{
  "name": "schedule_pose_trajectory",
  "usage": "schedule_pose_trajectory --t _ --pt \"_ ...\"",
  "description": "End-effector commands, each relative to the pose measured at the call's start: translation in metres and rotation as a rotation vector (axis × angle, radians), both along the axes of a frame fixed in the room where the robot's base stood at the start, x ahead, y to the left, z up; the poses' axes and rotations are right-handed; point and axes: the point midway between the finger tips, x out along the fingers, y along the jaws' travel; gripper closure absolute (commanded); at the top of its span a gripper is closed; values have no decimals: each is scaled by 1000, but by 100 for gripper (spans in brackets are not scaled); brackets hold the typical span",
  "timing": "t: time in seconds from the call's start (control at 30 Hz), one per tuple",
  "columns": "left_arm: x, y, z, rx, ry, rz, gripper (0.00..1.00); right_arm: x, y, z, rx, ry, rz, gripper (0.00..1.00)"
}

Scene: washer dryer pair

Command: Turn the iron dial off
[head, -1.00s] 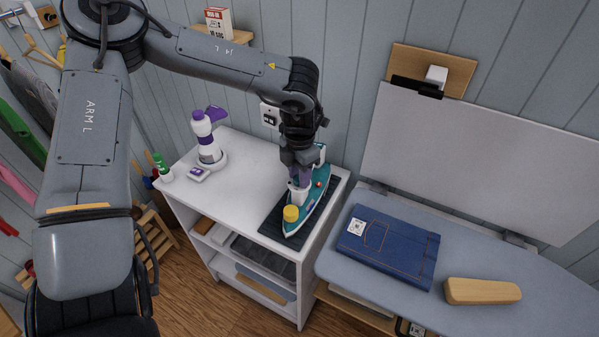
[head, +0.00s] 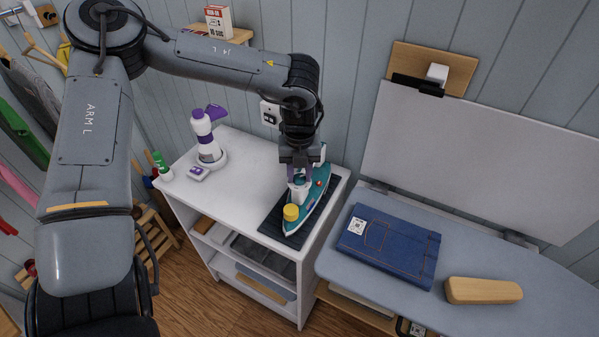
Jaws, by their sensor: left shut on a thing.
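The teal and white iron (head: 316,206) lies on a dark ribbed mat (head: 270,222) at the right side of the white cabinet top. A yellow round cap (head: 291,212) is at its near end. My left gripper (head: 299,181) comes down from above onto the white upper part of the iron, with its purple fingers one on each side. It is shut on what appears to be the iron dial, which the fingers mostly hide. The dial's marks cannot be read. My right gripper is not in view.
A white and purple bottle (head: 206,138) and a green bottle (head: 161,164) stand on the cabinet's left part. An ironing board (head: 470,262) at the right holds folded jeans (head: 388,244) and a wooden block (head: 483,290). The cabinet top's middle is clear.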

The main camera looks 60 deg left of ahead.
Motion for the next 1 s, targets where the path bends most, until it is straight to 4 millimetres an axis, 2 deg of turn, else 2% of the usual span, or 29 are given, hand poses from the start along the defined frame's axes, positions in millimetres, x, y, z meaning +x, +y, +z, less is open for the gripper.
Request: schedule_pose_trajectory --t 0.6,1.0 --pt "0 0 0 -2 -1 561 95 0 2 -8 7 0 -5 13" --pt "0 0 0 -2 -1 766 95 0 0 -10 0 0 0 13"
